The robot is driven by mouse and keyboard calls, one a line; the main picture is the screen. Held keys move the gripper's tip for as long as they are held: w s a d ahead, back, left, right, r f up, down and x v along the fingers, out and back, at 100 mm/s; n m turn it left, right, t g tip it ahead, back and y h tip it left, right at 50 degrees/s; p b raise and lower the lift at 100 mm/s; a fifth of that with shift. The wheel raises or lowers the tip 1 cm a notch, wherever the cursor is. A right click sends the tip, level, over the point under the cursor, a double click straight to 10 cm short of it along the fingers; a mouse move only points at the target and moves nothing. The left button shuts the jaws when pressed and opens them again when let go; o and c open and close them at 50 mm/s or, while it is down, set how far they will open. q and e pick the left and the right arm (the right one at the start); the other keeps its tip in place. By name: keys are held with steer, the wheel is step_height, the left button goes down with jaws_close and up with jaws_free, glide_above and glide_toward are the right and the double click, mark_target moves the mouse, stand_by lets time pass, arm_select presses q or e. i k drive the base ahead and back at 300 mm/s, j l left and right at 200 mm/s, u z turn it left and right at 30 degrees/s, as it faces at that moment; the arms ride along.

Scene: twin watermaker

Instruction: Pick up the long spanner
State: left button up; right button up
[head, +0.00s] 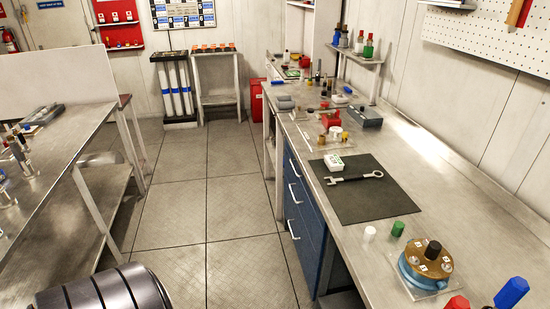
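A grey metal spanner (353,178) lies flat on a dark mat (362,208) on the right-hand workbench. Its open jaw end points left and its ring end points right. It is the only spanner I can make out. A small white box (334,162) sits just behind its jaw end, near the mat's far edge. Neither of my grippers is in view.
On the right bench (420,190), white (369,234) and green (398,228) pieces and a blue-and-brown round device (426,264) stand in front of the mat. Red (330,118) and other items stand behind. The tiled floor aisle (205,200) is clear.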

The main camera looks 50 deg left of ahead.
mark_target(352, 178)
steer(key=u, duration=0.95)
